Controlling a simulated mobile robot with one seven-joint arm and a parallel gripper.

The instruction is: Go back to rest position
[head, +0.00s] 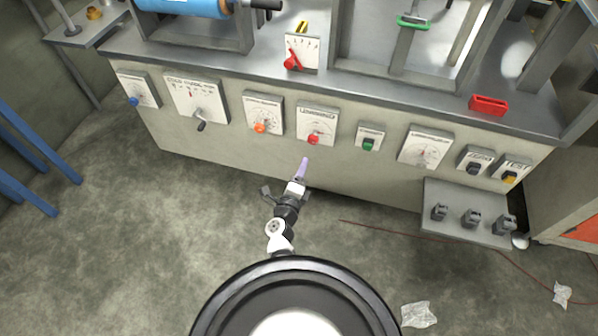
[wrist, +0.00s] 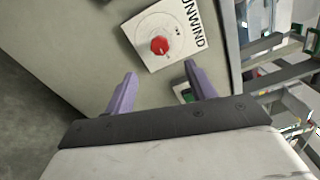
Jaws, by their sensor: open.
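My gripper (head: 304,166) reaches forward from my body in the head view, in front of the machine's grey front panel. In the wrist view, its two purple fingers (wrist: 160,86) are spread apart with nothing between them. A white dial plate with a red knob (wrist: 160,45) and the word "UNWIND" lies beyond the fingertips in the wrist view. In the head view, a dial with a red knob (head: 314,138) sits on the panel above my gripper. The gripper appears apart from the panel, though the exact gap is hard to tell.
The grey machine (head: 240,165) spans the view, with several dials and switches on its front. A low shelf (head: 465,215) with grey levers juts out at right. Blue bars (head: 35,150) stand at left. Crumpled plastic (head: 418,315) and a thin cable lie on the floor. The left floor is mostly clear.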

